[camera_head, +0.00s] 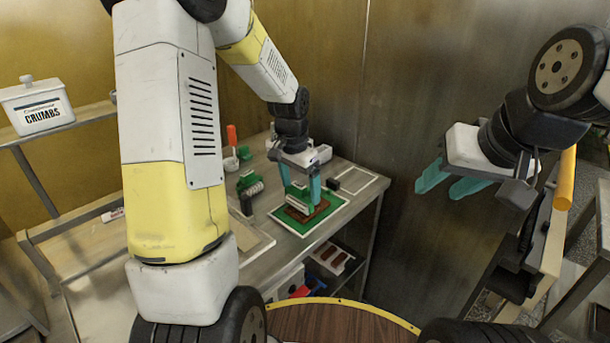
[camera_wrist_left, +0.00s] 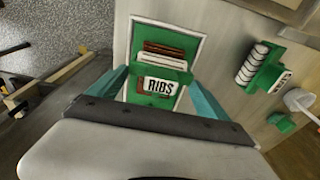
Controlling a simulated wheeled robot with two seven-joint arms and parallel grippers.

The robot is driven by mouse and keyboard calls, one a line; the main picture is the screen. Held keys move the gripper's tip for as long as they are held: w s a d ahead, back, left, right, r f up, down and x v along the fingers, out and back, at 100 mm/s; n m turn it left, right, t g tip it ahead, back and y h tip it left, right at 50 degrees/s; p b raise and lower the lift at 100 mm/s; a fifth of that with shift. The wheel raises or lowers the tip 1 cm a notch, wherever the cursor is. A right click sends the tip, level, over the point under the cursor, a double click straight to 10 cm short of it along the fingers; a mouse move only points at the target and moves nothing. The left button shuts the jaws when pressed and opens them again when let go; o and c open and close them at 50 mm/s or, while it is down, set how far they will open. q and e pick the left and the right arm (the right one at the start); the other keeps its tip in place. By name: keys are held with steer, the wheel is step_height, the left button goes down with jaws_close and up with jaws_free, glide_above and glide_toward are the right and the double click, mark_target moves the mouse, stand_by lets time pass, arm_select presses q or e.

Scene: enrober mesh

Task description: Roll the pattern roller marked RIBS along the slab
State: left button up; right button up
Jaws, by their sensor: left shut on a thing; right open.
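The roller marked RIBS (camera_wrist_left: 160,86) is green with a white label. My left gripper (camera_head: 300,192) is shut on it, with one teal finger at each side, and it also shows in the head view (camera_head: 298,200). The brown slab (camera_head: 318,211) lies on a green mat with a white border (camera_head: 291,221). The roller is over the slab; I cannot tell whether it touches. In the left wrist view the slab (camera_wrist_left: 163,49) shows beyond the roller. My right gripper (camera_head: 452,183) is open and empty, in the air right of the table.
A second green roller (camera_head: 250,187) with a pale ribbed barrel lies left of the mat. A white cup (camera_head: 230,162), an orange-handled tool (camera_head: 232,135) and a small black block (camera_head: 333,184) are nearby. An empty white-framed panel (camera_head: 358,180) lies at the right. A CRUMBS tub (camera_head: 38,107) stands on the left shelf.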

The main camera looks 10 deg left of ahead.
arm_select(q)
steer(key=shift+w+d+f, duration=0.1)
steer(key=shift+w+d, duration=0.65)
steer(key=shift+w, duration=0.4)
steer(key=shift+w+d, duration=0.8)
steer(key=shift+w, duration=0.4)
steer(key=shift+w+d+f, duration=0.1)
steer(key=shift+w+d, duration=0.65)
steer(key=shift+w, duration=0.4)
steer(key=shift+f, duration=0.3)
steer(key=shift+s+a, duration=0.6)
steer(key=shift+s, duration=0.35)
steer(key=shift+s+a, duration=0.65)
steer(key=shift+s, duration=0.3)
steer(key=shift+s+a, duration=0.6)
steer(key=shift+s, duration=0.35)
stand_by(1.4)
